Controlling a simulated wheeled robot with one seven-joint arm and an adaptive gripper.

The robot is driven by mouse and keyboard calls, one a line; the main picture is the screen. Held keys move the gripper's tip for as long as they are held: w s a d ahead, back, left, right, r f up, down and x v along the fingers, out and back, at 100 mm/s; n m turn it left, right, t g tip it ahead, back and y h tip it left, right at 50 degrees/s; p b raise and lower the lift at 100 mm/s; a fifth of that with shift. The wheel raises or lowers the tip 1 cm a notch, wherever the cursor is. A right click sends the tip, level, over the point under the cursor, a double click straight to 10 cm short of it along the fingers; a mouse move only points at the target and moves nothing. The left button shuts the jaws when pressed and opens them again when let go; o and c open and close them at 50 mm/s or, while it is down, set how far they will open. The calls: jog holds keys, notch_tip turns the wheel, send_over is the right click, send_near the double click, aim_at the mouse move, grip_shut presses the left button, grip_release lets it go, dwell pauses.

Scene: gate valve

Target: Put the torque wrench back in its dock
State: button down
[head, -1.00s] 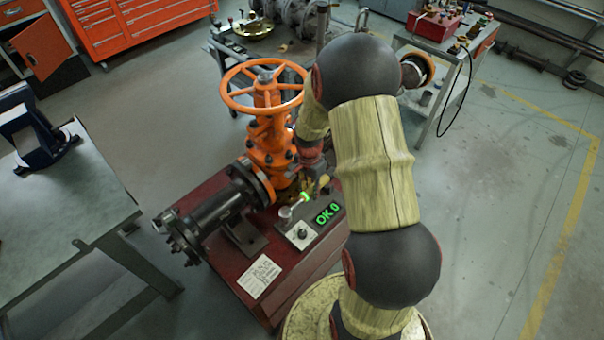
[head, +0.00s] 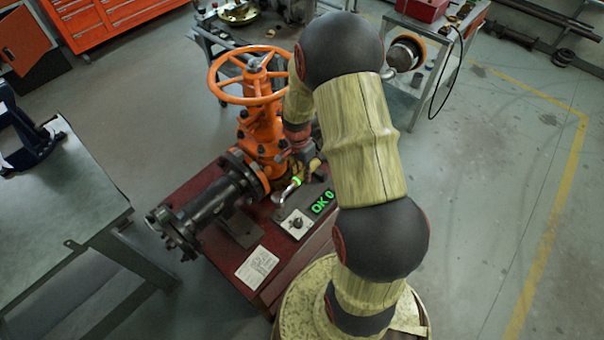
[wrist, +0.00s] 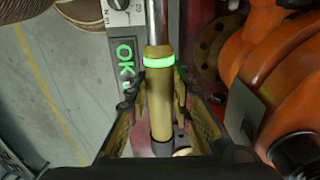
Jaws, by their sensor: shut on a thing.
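The torque wrench has a silver shaft, a glowing green ring and a tan handle; it shows in the head view (head: 295,183) and the wrist view (wrist: 158,85). My gripper (wrist: 163,108) has a finger on each side of the handle and is shut on it. In the head view my gripper (head: 305,165) is beside the orange valve, above the dark red base (head: 212,195). The wrench's far end lies near the knob panel, and I cannot tell whether it touches anything. I cannot make out the dock.
The orange gate valve (head: 262,135) with its handwheel (head: 247,75) stands close to my gripper. A panel with a knob (head: 296,223) and a green "OK 0" display (head: 322,203) sit on the base. A grey workbench (head: 60,205) is at left. Floor at right is clear.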

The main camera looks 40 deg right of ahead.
jog(key=shift+f+b, duration=2.05)
jog(key=shift+f, duration=1.45)
jog(key=c, duration=2)
grip_release()
jog(key=o, duration=0.5)
jog(key=shift+s+f, duration=0.1)
jog(key=shift+w+a+r, duration=0.1)
jog(key=shift+w+r, duration=0.05)
jog(key=shift+r, duration=1.75)
jog(key=shift+w+r, duration=0.15)
jog(key=shift+r, duration=1.75)
